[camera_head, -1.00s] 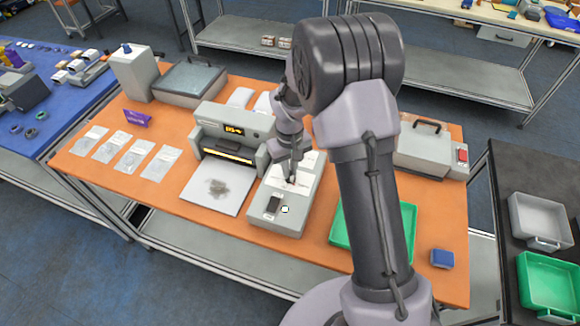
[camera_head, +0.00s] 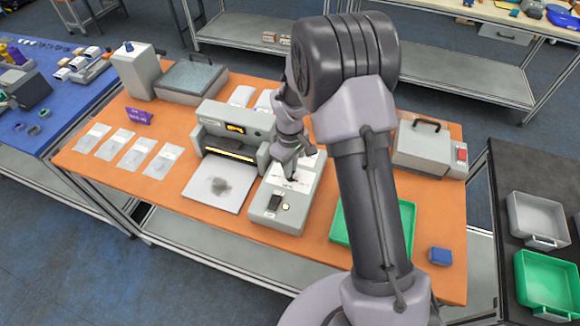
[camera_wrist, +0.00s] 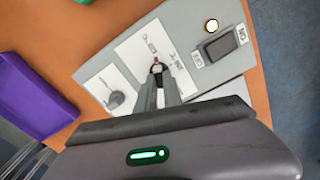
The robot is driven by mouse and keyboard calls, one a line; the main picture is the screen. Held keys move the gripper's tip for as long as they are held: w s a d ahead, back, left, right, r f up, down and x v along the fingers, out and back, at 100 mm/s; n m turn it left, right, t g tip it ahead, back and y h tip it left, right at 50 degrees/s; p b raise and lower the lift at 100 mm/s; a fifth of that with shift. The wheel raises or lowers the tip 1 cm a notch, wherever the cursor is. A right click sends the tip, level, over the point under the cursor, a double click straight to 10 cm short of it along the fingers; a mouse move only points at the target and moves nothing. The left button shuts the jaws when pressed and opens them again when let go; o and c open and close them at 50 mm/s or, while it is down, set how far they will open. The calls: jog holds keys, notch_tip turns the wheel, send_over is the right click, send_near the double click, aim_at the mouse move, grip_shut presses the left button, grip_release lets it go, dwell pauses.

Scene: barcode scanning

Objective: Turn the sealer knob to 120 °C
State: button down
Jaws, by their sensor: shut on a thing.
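The sealer's grey control box (camera_head: 268,214) stands on the orange table. In the wrist view its top (camera_wrist: 232,72) carries a white dial panel (camera_wrist: 132,52) with small markings too fine to read. My gripper (camera_head: 291,178) points down at this panel. In the wrist view its fingertips (camera_wrist: 157,70) are shut on the small sealer knob, which is mostly hidden between them. The pointer's setting cannot be read. A second dark knob (camera_wrist: 116,100) sits on another white panel, clear of my fingers. A dark rocker switch (camera_wrist: 222,45) and a lit round lamp (camera_wrist: 212,26) are near the box's end.
The sealer (camera_head: 232,127) with a lit display stands left of the control box, with a pale plate (camera_head: 200,200) before it. A green tray (camera_head: 340,232) is at the right, partly behind my arm. A purple container (camera_wrist: 30,105) is close by in the wrist view.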

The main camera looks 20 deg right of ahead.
jog(key=c, duration=1.5)
grip_release()
notch_tip(320, 180, up, 18)
jog(key=p, duration=0.3)
jog(key=shift+f, duration=0.25)
jog(key=s+a+f+m+t+b, duration=0.1)
jog(key=s+m+b, duration=0.3)
jog(key=s, duration=0.4)
jog(key=s+a+f+m+t+y+b, duration=0.1)
jog(key=s+m+t+b, duration=0.2)
jog(key=s+b, duration=0.4)
jog(key=s+a+f+m+t+y+b, duration=0.1)
jog(key=s+m+b, duration=0.3)
jog(key=s, duration=0.5)
jog(key=shift+s+a+f+m+t+b, duration=0.1)
jog(key=shift+s+a+m+t+b, duration=0.25)
jog(key=shift+b, duration=0.7)
